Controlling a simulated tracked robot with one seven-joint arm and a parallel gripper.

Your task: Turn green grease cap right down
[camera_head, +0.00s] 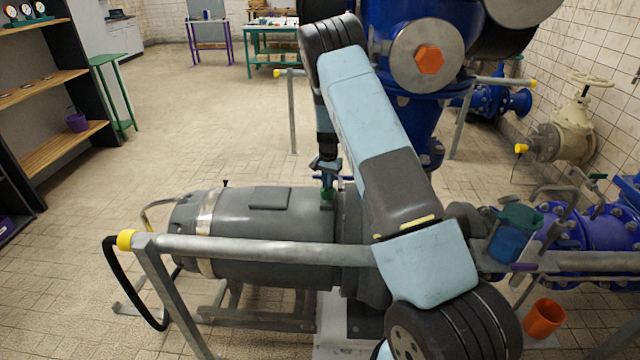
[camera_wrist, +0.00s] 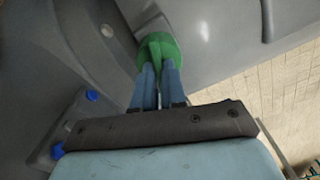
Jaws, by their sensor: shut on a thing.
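The green grease cap (camera_wrist: 158,50) sits on the grey motor housing and shows near the top middle of the wrist view. In the head view the green cap (camera_head: 327,193) is small, on top of the motor (camera_head: 270,225). My gripper (camera_wrist: 157,72) comes at the cap with its two blue fingers close together, shut on the cap's raised part. In the head view my gripper (camera_head: 328,180) points down onto the cap from above. The fingertips hide part of the cap's near side.
A grey pipe railing (camera_head: 250,250) runs in front of the motor. Blue pump pipework (camera_head: 420,110) stands behind my arm. A green-lidded blue container (camera_head: 513,235) and an orange cup (camera_head: 544,317) are at right. Open tiled floor lies at left.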

